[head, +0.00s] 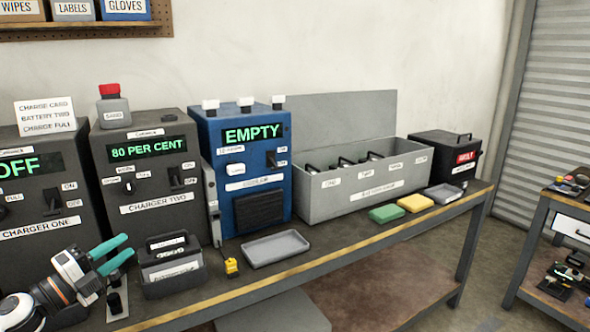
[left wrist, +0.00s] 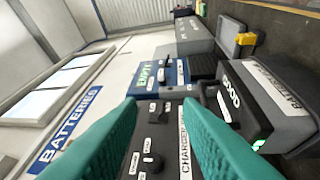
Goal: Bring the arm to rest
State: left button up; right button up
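My left gripper (head: 128,246) is at the lower left of the head view, with its teal fingers pointing right in front of charger two (head: 155,222). The fingers are apart with nothing between them. In the left wrist view the open fingers (left wrist: 158,102) show with a clear gap, and the picture is turned on its side. A dark battery box (head: 172,268) with a handle stands on the bench just right of the fingers; it also shows in the left wrist view (left wrist: 265,100). My right gripper is not in view.
Charger one (head: 40,238) stands behind my left arm. The bench front edge (head: 300,262) runs below.

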pick_arm(q)
jog(key=s+d+f+n+g+y, duration=0.1)
jog(key=s+d+f+n+y, duration=0.4)
jog(key=f+n, duration=0.4)
jog(key=s+d+f+n+g+y, duration=0.1)
jog(key=s+d+f+n+y, duration=0.1)
jog(key=s+f+n+y, duration=0.6)
jog(key=s+d+f+n+g+h, duration=0.1)
jog(key=s+d+f+n+g, duration=0.4)
jog(key=s, duration=0.7)
jog(key=s+d+f+n+g+h, duration=0.2)
jog(key=s+d+f+g, duration=0.3)
jog(key=s, duration=0.6)
notch_tip(320, 180, down, 23)
jog(key=g+p, duration=0.2)
jog(key=p, duration=0.2)
jog(key=s+a+f+g+p, duration=0.1)
jog(key=s+a+f+p, duration=0.2)
jog(key=s+f, duration=1)
jog(key=s, duration=0.4)
jog(key=shift+s+a+m+g+y, duration=0.15)
jog(key=shift+a+m+g+y, duration=0.15)
jog(key=shift+a+y, duration=0.1)
